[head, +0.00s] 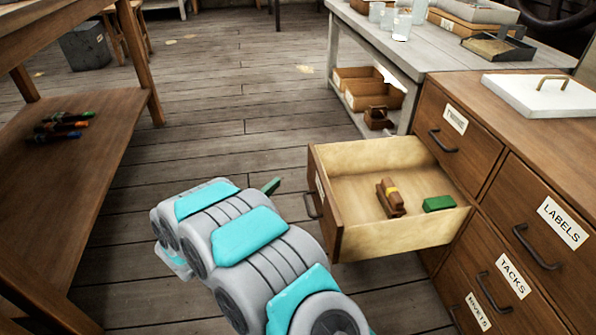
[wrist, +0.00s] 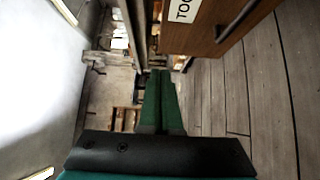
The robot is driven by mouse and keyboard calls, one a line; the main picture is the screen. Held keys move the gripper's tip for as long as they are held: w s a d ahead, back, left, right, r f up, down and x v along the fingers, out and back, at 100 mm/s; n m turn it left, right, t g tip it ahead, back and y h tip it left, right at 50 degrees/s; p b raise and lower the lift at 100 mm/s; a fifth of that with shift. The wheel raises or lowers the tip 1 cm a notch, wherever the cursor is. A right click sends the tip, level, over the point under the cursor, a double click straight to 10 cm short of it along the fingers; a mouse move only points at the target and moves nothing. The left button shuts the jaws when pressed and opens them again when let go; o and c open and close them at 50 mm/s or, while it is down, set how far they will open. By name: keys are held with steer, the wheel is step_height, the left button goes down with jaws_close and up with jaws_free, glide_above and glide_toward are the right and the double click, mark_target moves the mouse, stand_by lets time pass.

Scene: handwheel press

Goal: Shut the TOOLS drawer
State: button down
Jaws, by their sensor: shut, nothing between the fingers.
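The TOOLS drawer (head: 338,222) stands pulled out of the wooden cabinet in the head view. Its front, with a dark handle (head: 311,206), faces left, and its label is seen too steeply to read there. In the wrist view the drawer front (wrist: 212,36) shows at the top with part of a label starting "TOO" (wrist: 182,9).
The cabinet has other drawers marked LABELS (head: 562,222) and TACKS (head: 513,276), both closed. A grey bench (head: 400,68) stands behind it. A wooden shelf unit (head: 60,185) with several markers is at left. Plank floor (head: 230,100) between them is clear.

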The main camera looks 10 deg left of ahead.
steer(key=b, duration=0.2)
glide_toward(314, 161)
steer(key=w, duration=0.5)
steer(key=shift+w+d, duration=0.25)
steer(key=shift+d, duration=0.35)
steer(key=shift+w+d, duration=0.2)
steer(key=shift+d, duration=0.45)
steer(key=shift+w+d+r, duration=0.1)
steer(key=shift+d+r, duration=0.05)
steer(key=shift+d, duration=0.35)
steer(key=w+d+p, duration=0.3)
steer(key=d, duration=0.7)
steer(key=w+d+p, duration=0.3)
steer(key=d+p, duration=0.1)
steer(key=d, duration=0.7)
steer(key=w+d+p, duration=0.3)
steer(key=d+p, duration=0.1)
steer(key=d, duration=0.6)
steer(key=shift+d, duration=0.2)
steer(key=shift+a, duration=0.1)
